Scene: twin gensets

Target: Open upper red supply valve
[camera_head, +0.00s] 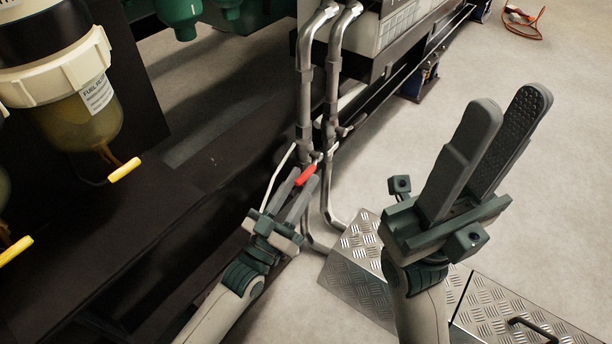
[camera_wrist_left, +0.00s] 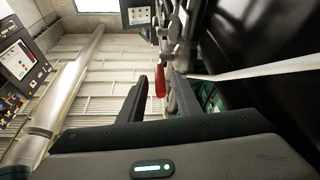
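The red valve handle (camera_head: 306,175) is on the nearer of two grey vertical pipes, at the middle of the head view. It also shows in the left wrist view (camera_wrist_left: 160,82), at the gap between my fingertips. My left gripper (camera_head: 300,180) is at the handle, its fingers slightly parted, with a visible gap between them in the left wrist view (camera_wrist_left: 164,84). Whether a finger touches the handle I cannot tell. The valve body is partly hidden behind the fingers. My right gripper (camera_head: 506,105) is open and empty, raised over the floor at the right.
A thin white rod (camera_head: 277,178) runs close beside my left gripper. Two grey pipes (camera_head: 305,90) rise just beyond it. A dark genset base with yellow-handled filter valves (camera_head: 125,169) fills the left. A metal tread step (camera_head: 355,272) lies below.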

